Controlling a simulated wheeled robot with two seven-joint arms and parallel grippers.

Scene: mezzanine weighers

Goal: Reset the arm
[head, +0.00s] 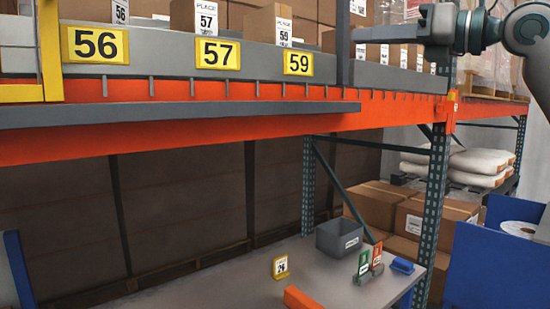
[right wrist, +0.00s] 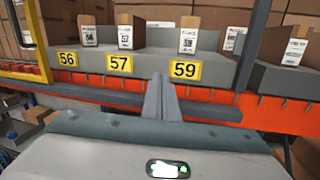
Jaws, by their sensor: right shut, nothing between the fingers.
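My right arm (head: 512,30) comes in at the top right of the head view. Its gripper (head: 362,33) points left, in front of the upper shelf, near the boxes behind label 59. In the right wrist view the two grey fingers (right wrist: 160,98) are together, with nothing between them. They appear in front of the shelf edge, between labels 57 (right wrist: 119,63) and 59 (right wrist: 185,70). My left gripper is not seen in either view.
An orange rack beam (head: 200,130) with a grey ledge crosses the view. Below, a grey table (head: 220,290) bears a grey bin (head: 338,238), a yellow number stand (head: 280,267), green and red cards (head: 364,262) and a blue block (head: 402,266). A rack post (head: 432,210) stands right.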

